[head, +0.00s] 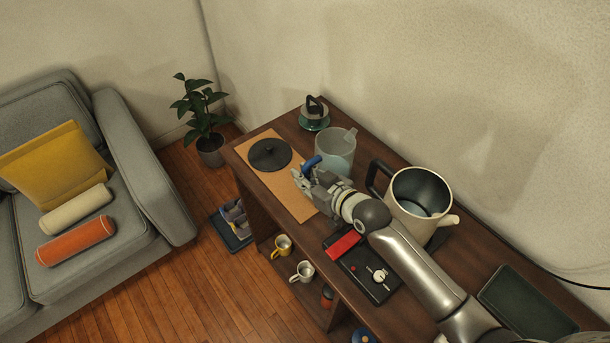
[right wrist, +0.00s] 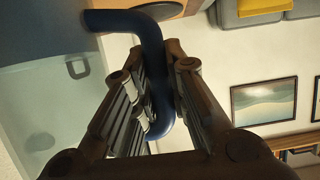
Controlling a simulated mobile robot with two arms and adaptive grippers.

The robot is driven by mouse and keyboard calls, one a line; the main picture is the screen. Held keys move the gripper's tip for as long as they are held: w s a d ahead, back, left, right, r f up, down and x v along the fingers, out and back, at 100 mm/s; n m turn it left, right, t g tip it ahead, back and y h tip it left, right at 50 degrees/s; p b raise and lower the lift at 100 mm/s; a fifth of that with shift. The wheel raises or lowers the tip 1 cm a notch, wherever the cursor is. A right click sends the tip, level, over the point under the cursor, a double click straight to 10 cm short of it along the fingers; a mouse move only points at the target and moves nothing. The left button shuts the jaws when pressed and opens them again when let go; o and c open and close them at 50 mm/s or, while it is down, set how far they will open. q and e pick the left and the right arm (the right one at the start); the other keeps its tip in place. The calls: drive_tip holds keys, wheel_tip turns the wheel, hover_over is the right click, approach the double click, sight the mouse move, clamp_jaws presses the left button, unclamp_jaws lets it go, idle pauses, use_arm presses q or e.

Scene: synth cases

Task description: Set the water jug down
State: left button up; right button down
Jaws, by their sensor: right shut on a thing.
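The water jug (head: 336,150) is a clear, pale vessel with water in it and a blue handle (head: 311,163). It is upright at the wooden cabinet's back half, right of the tan mat (head: 300,207). Whether its base touches the top or hangs just above it I cannot tell. My right gripper (head: 304,177) is shut on the blue handle. In the right wrist view the handle (right wrist: 152,75) passes between the fingers (right wrist: 155,85), and the clear jug wall (right wrist: 50,100) fills the left side. My left gripper is not in view.
A black round disc (head: 269,154) lies on the mat. A glass pot (head: 314,115) stands behind the jug. A white kettle (head: 420,192) stands close to its right, behind my arm. A black tray (head: 368,275) with a red piece lies in front. Mugs (head: 302,271) sit on the shelf below.

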drive_tip(key=c, duration=1.4)
unclamp_jaws()
drive_tip(key=shift+o, duration=0.3)
drive_tip(key=shift+f, duration=0.25)
drive_tip(key=v, duration=1.2)
drive_tip(key=shift+r, duration=0.25)
